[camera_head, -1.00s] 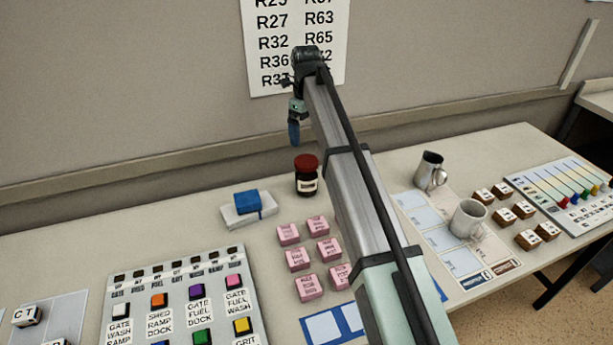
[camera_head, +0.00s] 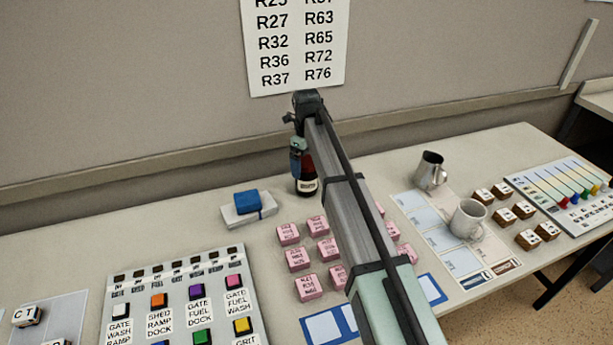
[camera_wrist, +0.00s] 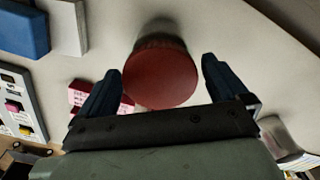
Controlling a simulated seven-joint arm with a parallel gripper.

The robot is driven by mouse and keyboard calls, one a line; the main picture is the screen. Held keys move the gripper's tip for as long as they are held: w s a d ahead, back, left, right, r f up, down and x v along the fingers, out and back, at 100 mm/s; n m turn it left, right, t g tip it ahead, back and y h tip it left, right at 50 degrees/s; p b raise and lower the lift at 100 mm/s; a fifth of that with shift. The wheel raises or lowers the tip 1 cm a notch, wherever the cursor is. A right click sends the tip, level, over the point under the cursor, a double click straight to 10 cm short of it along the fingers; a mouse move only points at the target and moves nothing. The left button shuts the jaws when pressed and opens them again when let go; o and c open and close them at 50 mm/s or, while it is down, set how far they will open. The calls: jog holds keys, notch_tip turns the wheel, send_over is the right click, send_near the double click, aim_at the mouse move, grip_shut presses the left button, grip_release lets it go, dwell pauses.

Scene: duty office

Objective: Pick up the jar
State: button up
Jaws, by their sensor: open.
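The jar (camera_head: 307,183) is dark with a pale label and a red lid. It stands upright on the table near the wall, partly hidden behind my gripper and arm in the head view. In the wrist view its round red lid (camera_wrist: 160,72) is seen from above, between and slightly beyond the two blue fingertips. My gripper (camera_head: 296,163) points down at the jar's near left side in the head view. It also shows in the wrist view (camera_wrist: 163,75), open, with a finger on each side of the lid and visible gaps. Whether the fingers reach lid height is unclear.
A blue block on a white box (camera_head: 240,215) lies left of the jar. Several pink blocks (camera_head: 297,259) stand in front of it. A metal pitcher (camera_head: 429,172) and a white mug (camera_head: 468,219) stand to the right. The wall is close behind.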

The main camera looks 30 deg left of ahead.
jog(key=shift+f, duration=0.95)
jog(key=shift+c, duration=0.3)
jog(key=c, duration=1.2)
